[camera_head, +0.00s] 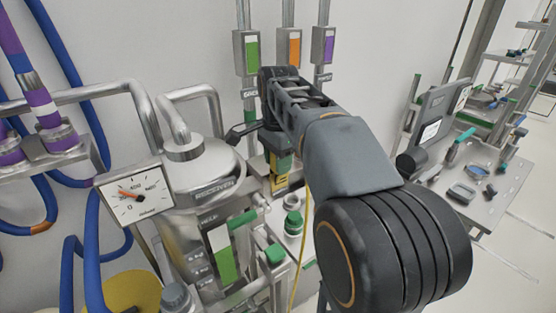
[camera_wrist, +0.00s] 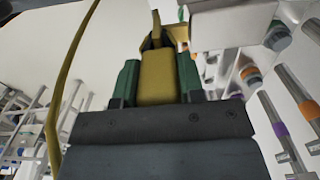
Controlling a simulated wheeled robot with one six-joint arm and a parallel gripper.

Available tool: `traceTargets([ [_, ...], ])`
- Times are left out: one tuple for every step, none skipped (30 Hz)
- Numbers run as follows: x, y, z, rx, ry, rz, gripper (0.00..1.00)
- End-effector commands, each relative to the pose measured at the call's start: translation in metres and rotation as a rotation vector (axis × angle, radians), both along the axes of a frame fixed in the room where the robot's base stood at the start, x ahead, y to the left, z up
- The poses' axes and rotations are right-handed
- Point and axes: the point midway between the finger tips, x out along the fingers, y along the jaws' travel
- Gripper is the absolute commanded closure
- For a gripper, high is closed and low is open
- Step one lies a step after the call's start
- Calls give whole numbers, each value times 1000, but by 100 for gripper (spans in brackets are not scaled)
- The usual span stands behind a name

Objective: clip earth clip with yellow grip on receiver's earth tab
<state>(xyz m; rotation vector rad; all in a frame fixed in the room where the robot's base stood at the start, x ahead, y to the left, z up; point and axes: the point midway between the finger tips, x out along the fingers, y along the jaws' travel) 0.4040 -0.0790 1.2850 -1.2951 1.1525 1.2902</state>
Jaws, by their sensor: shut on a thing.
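My gripper (camera_wrist: 158,85) is shut on the yellow grip of the earth clip (camera_wrist: 158,72). The grip sits between its two green finger pads in the wrist view. A yellow cable runs from the clip and hangs down at the left of the wrist view (camera_wrist: 62,105). In the head view my gripper (camera_head: 278,165) points down, right of the steel receiver (camera_head: 205,170), with the yellow grip (camera_head: 279,183) below it. The cable also hangs there (camera_head: 300,250). I cannot make out the earth tab for certain, nor whether the clip's jaws touch anything.
A dial gauge (camera_head: 136,194) stands left of the receiver, with blue hoses (camera_head: 92,250) beyond it. Pipes with green, orange and purple labels rise behind my arm. A green-capped jar (camera_head: 293,223) stands below my gripper. A bench (camera_head: 480,190) with tools is at right.

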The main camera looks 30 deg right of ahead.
Motion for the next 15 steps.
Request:
traceTargets([
  [0, 0, -1, 1, 3, 0, 96],
  [0, 0, -2, 1, 4, 0, 96],
  [0, 0, -2, 1, 4, 0, 96],
  [0, 0, -2, 1, 4, 0, 96],
  [0, 0, -2, 2, 4, 0, 96],
  [0, 0, -2, 2, 4, 0, 96],
  [0, 0, -2, 1, 5, 0, 96],
  [0, 0, -2, 1, 5, 0, 96],
  [0, 0, -2, 1, 5, 0, 96],
  [0, 0, -3, 1, 6, 0, 62],
  [0, 0, -3, 1, 6, 0, 59],
  [0, 0, -3, 1, 5, 0, 55],
  [0, 0, -2, 1, 5, 0, 53],
  [0, 0, -2, 1, 5, 0, 50],
  [0, 0, -2, 2, 4, 0, 46],
])
